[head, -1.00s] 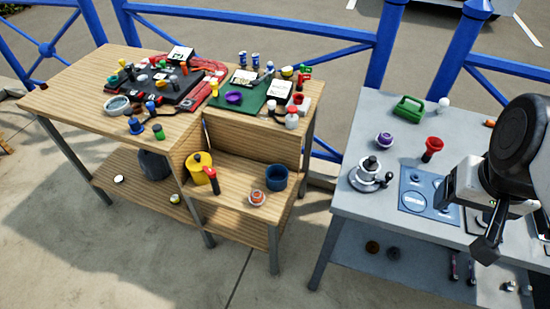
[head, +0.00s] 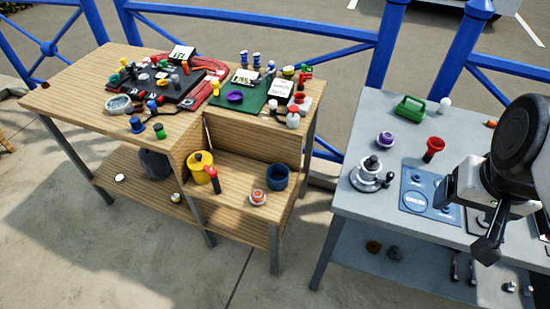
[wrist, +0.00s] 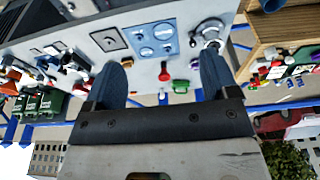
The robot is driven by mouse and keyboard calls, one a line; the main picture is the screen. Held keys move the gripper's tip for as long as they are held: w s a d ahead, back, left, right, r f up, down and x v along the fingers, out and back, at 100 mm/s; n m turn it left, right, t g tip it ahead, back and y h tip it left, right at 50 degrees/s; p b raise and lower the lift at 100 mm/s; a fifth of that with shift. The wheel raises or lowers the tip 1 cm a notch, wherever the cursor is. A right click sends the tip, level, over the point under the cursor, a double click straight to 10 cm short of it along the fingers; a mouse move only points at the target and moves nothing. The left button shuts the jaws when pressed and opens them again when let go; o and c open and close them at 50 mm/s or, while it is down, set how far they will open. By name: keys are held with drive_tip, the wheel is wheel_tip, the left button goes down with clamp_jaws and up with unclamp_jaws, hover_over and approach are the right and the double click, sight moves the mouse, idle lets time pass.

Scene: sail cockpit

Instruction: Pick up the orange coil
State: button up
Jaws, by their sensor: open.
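A small orange and white ringed piece (head: 258,199), which looks like the orange coil, sits on the lower step of the wooden bench in the head view. I cannot pick it out in the wrist view. My gripper (head: 487,250) hangs over the grey table at the right of the head view, far from that piece. In the wrist view my gripper (wrist: 163,75) has its two dark blue fingers wide apart with nothing held between them.
The step also holds a yellow pot (head: 201,168), with a red-topped item beside it, and a blue cup (head: 277,177). The grey table (head: 350,205) carries a winch (head: 370,175), a purple ringed piece (head: 384,139), a red funnel-like piece (head: 433,148) and a green handled block (head: 409,107).

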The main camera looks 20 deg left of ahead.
drive_tip(key=shift+w, duration=0.1)
drive_tip(key=w+a+f+n+g+h, duration=0.2)
drive_tip(key=w+a+f+n+h, duration=0.35)
drive_tip(key=w+f+n, duration=0.35)
drive_tip(key=n+t+h, duration=0.2)
drive_tip(key=n+t, duration=0.7)
drive_tip(key=n, duration=0.7)
hover_over(254, 200)
drive_tip(key=w+d, duration=0.3)
drive_tip(key=d, duration=1)
wheel_tip(254, 200, down, 20)
drive_tip(key=s+a+f+n+t+y, duration=0.1)
drive_tip(key=s+a+f+n, duration=0.1)
drive_tip(key=a+f+n, duration=0.1)
drive_tip(key=s+a+f+n+t+y, duration=0.1)
drive_tip(key=s+a+f+n+y, duration=0.1)
drive_tip(key=a+f, duration=0.4)
drive_tip(key=s+a+f+n+t+y, duration=0.1)
drive_tip(key=s+a+f+n+y, duration=0.1)
drive_tip(key=s+a+f+n, duration=0.1)
drive_tip(key=shift+s+a+f+n+t+y, duration=0.3)
drive_tip(key=shift+a+f+n+t, duration=0.1)
drive_tip(key=shift+a+f+n, duration=0.35)
drive_tip(key=shift+r, duration=0.1)
drive_tip(key=shift+x, duration=1.3)
